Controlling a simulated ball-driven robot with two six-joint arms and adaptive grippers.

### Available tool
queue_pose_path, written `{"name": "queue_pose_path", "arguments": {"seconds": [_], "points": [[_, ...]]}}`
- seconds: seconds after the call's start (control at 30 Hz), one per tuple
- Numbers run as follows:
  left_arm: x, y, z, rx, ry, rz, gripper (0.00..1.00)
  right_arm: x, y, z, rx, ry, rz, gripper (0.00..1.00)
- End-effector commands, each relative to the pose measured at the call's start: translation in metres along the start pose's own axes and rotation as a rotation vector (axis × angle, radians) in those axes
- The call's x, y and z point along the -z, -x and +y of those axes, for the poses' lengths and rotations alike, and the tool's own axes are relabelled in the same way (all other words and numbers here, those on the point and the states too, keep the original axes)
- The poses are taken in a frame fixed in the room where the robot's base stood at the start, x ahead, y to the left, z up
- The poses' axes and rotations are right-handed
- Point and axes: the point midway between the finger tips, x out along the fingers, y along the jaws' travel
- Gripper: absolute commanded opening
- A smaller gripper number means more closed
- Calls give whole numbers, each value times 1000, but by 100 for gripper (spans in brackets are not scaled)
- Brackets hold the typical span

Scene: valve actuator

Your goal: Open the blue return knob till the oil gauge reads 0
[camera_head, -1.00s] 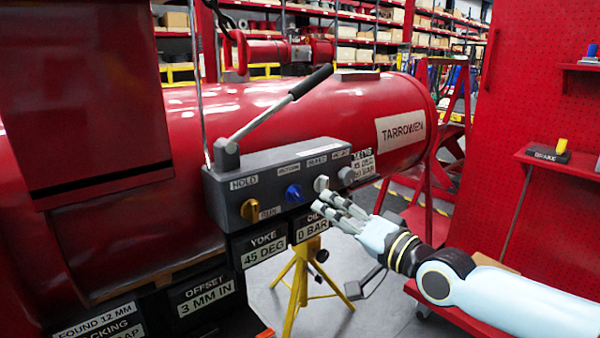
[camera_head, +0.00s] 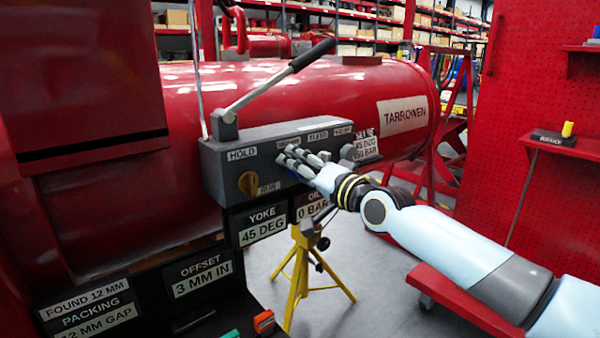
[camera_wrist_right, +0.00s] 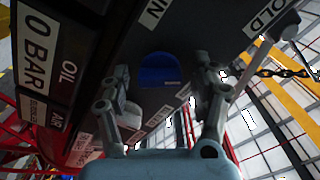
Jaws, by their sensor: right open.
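The blue return knob (camera_wrist_right: 160,70) is on the grey control box (camera_head: 228,180). In the wrist view it sits between and beyond the two fingers of my right gripper (camera_head: 292,161). That gripper is open, with the fingers spread to either side of the knob; I cannot tell if they touch it. In the head view the hand hides nearly all of the knob. The oil gauge plate (camera_wrist_right: 39,37) reads 0 BAR in the wrist view; its head-view plate (camera_head: 311,208) also shows 0 BAR. My left gripper is not in view.
A white knob (camera_wrist_right: 130,115) is close by the fingers. Yellow stand (camera_head: 296,262) is below. A red cylinder (camera_head: 350,100) lies behind.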

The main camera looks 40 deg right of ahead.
Motion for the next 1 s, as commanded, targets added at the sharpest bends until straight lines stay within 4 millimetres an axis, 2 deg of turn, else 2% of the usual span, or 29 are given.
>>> {"name": "queue_pose_path", "arguments": {"seconds": [0.07,0.5,0.77,1.0], "points": [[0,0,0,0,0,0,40,0,0,0,0,0,0,63],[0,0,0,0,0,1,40,0,0,0,0,0,0,7],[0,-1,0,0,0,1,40,0,0,0,0,28,0,7],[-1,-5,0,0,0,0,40,-1,0,1,-1,149,-1,7]]}}
